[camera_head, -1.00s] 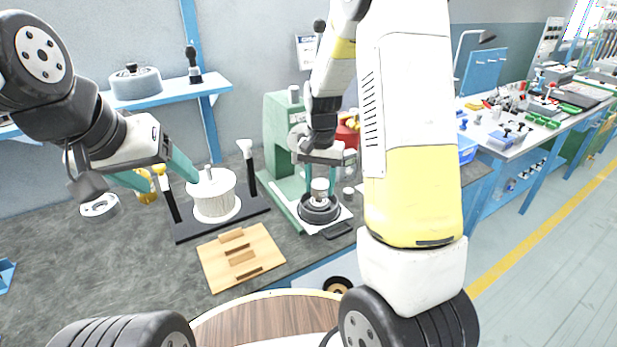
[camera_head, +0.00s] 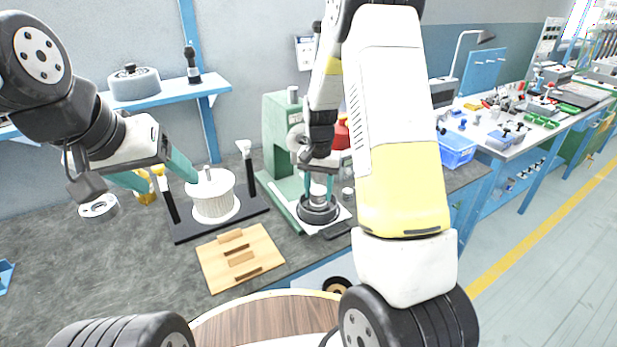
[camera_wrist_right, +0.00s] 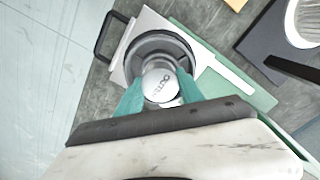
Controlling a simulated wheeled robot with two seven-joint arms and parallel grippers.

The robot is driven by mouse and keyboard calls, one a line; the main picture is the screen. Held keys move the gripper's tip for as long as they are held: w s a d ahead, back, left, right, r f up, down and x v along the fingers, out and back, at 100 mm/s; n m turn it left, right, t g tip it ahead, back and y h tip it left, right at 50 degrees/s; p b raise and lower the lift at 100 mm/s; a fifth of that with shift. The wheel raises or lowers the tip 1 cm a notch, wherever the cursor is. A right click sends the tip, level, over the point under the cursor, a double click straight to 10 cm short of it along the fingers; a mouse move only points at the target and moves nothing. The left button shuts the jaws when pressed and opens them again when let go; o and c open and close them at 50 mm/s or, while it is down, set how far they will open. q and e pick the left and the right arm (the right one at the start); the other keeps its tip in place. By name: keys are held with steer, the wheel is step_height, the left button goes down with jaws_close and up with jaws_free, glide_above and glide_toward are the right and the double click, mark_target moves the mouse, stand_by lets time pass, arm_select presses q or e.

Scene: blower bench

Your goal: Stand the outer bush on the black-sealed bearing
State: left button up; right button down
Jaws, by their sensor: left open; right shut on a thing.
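My right gripper (camera_head: 319,190) is shut on a pale metal round piece, the outer bush (camera_wrist_right: 158,85), which has lettering on its top face in the right wrist view. My left gripper (camera_head: 157,177) is open and empty at the left, over the bench.
The green press (camera_head: 283,125) stands close behind my right gripper. A white ribbed cylinder (camera_head: 213,195) stands on a black base with posts beside my left gripper. A wooden block board (camera_head: 240,257) lies in front. A blue crate (camera_head: 457,150) is at the right.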

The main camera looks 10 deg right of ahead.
mark_target(318, 190)
steer(key=shift+f, duration=0.15)
steer(key=c, duration=0.7)
jaws_free()
steer(key=shift+f, duration=0.1)
steer(key=shift+c, duration=0.2)
step_height(318, 190, up, 13)
steer(key=s+r+n+t+y, duration=0.2)
steer(key=s+r+t, duration=0.1)
steer(key=s+r, duration=0.7)
steer(key=s+a+r+n+t, duration=0.1)
steer(key=s, duration=0.6)
steer(key=s+a+r+n+t, duration=0.1)
steer(key=s+r+n+t, duration=0.1)
steer(key=s, duration=0.5)
steer(key=shift+s+n, duration=0.15)
steer(key=shift+n, duration=0.15)
steer(key=shift+a, duration=0.1)
